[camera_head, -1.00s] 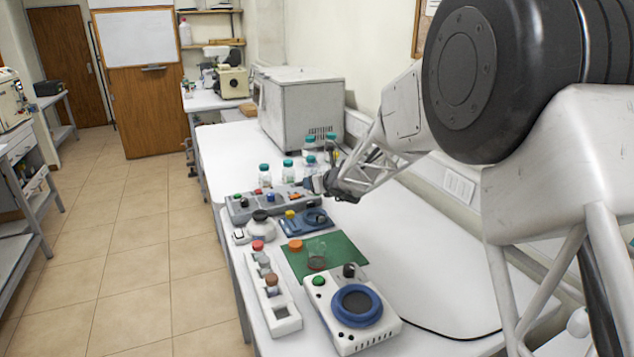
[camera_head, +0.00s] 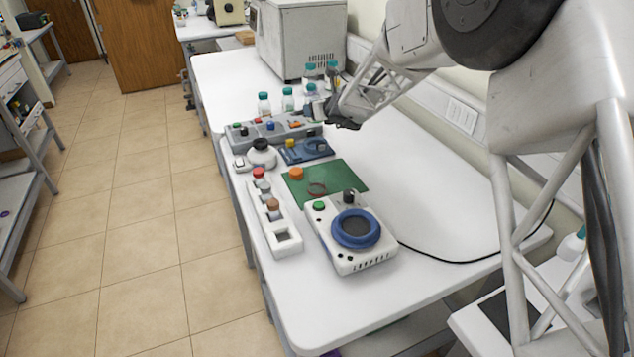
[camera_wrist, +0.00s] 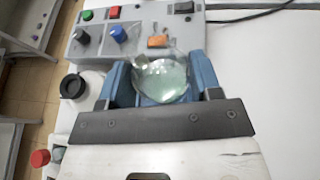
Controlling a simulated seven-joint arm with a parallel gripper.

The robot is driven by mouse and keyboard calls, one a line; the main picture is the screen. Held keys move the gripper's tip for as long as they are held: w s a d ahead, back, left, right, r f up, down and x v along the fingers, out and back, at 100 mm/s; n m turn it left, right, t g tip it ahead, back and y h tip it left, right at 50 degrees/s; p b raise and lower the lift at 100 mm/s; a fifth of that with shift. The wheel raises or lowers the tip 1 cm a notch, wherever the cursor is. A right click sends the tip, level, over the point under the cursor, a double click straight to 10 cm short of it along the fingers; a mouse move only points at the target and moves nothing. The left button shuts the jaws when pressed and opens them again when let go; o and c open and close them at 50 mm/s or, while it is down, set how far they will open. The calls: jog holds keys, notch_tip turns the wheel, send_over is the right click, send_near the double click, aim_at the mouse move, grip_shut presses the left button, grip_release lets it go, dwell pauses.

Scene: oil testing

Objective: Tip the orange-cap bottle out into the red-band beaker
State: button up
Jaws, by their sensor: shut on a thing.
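My gripper (camera_head: 315,113) is shut on a clear glass bottle (camera_wrist: 162,80), which shows between the blue fingers in the wrist view with pale greenish contents. No cap shows on it. In the head view the gripper hides most of it, beside the grey control box. An orange cap (camera_head: 296,173) lies on the green mat (camera_head: 345,178). The red-band beaker (camera_head: 316,189) stands on the same mat, clear with a reddish ring. It is nearer the camera than my gripper and apart from it.
The grey control box (camera_head: 252,136) with coloured knobs lies beyond the mat, with teal-capped bottles (camera_head: 264,104) behind it. A blue-ringed white device (camera_head: 350,262), a white rack (camera_head: 285,245) and a black-topped flask (camera_head: 262,158) surround the mat. The bench's right side is mostly clear.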

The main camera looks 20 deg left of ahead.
jog(key=shift+s+d+r, duration=0.1)
jog(key=shift+s+d, duration=0.1)
jog(key=shift+s, duration=0.2)
jog(key=s+d+n+g+y, duration=0.1)
jog(key=s+d+n+g, duration=0.1)
jog(key=s, duration=0.3)
jog(key=s+d+n+g, duration=0.3)
jog(key=s, duration=0.3)
jog(key=s+d+f+n+g+y, duration=0.1)
jog(key=s+d+n+g, duration=0.1)
jog(key=s, duration=0.4)
jog(key=shift+d+g+y, duration=0.3)
jog(key=shift+d+g, duration=0.2)
jog(key=shift+g, duration=0.1)
jog(key=shift+w+f+n, duration=0.1)
jog(key=shift+f+n, duration=0.1)
jog(key=shift+n, duration=0.2)
jog(key=shift+w+f+n+t+y, duration=0.35)
jog(key=shift+n+t+y, duration=0.65)
jog(key=shift+n, duration=1.95)
jog(key=shift+w+f+n+t+y, duration=0.45)
jog(key=shift+n+t, duration=0.9)
jog(key=shift+n, duration=1.55)
jog(key=shift+w+f+n+t+y, duration=0.2)
jog(key=shift+n+t+y, duration=0.85)
jog(key=shift+n, duration=1.9)
jog(key=shift+r, duration=0.1)
